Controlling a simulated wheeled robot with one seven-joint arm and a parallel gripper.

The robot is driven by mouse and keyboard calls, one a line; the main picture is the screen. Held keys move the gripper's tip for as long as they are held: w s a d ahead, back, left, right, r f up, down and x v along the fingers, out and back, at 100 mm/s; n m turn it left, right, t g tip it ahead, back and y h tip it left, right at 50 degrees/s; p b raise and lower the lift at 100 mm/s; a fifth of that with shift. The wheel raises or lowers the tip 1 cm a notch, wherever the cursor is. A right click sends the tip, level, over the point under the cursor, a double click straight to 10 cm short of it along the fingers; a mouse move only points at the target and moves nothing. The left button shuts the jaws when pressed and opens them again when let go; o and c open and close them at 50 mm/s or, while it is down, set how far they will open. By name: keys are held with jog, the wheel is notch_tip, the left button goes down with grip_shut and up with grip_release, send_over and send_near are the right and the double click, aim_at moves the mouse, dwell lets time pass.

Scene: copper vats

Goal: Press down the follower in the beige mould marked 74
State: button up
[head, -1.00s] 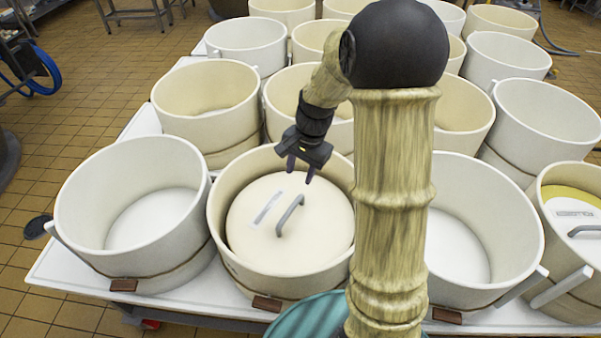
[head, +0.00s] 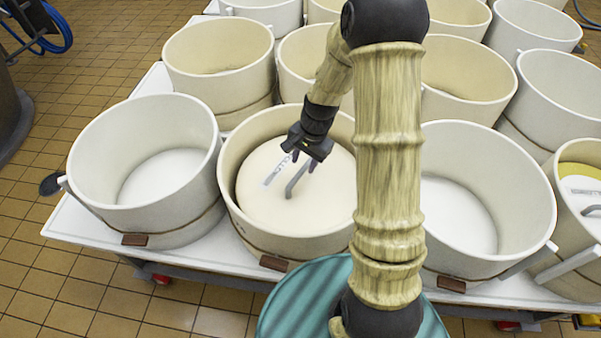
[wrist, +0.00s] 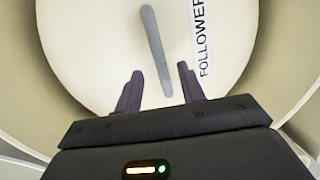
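The follower (head: 318,203) is a round cream disc with a grey bar handle (head: 297,178) and a printed label strip. It lies inside a beige mould (head: 232,180) at the front middle of the table. In the wrist view the label on the follower (wrist: 95,45) reads FOLLOWER, and the handle (wrist: 155,50) lies ahead of the fingers. My gripper (head: 305,160) is over the follower beside its handle, fingers apart with nothing between them. In the wrist view my gripper (wrist: 160,85) also shows open. I cannot tell whether the fingertips touch the disc. No number 74 is legible.
White moulds stand close on the left (head: 145,170) and right (head: 455,200), both without a follower. Another mould (head: 575,240) at the far right holds a labelled lid over something yellow. Several more moulds crowd behind. A white table (head: 85,232) carries them.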

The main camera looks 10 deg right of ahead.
aim_at(301, 171)
jog(key=f, duration=0.4)
jog(key=a+f, duration=0.1)
jog(key=shift+w+f, duration=0.1)
jog(key=shift+f, duration=0.3)
jog(key=shift+c, duration=0.5)
grip_shut()
jog(key=shift+s+f, duration=0.3)
jog(key=shift+f, duration=0.05)
dwell(1.9)
jog(key=shift+r, duration=0.15)
dwell(0.3)
jog(key=shift+o, duration=0.2)
grip_release()
jog(key=shift+w, duration=0.1)
jog(key=shift+o, duration=0.5)
jog(key=shift+w+r, duration=0.1)
